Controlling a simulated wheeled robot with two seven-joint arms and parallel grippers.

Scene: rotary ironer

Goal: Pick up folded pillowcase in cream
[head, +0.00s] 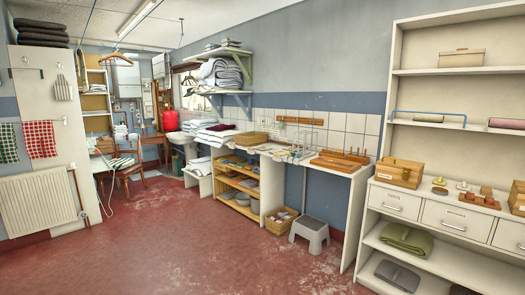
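I cannot single out a cream folded pillowcase at this distance. Pale folded linen (203,123) lies stacked on the counter along the back wall, with a dark red piece at its right. More pale folded bedding (221,74) is piled on the wall shelf above. The pieces are too small to tell their kind or exact colour. Neither of my grippers is in view.
Red floor (210,255) is open in front of me. A grey step stool (310,233) and a basket (280,219) stand by the counter. A cream shelf unit (447,216) stands at right, a radiator (37,203) at left. A chair (130,182) stands farther back.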

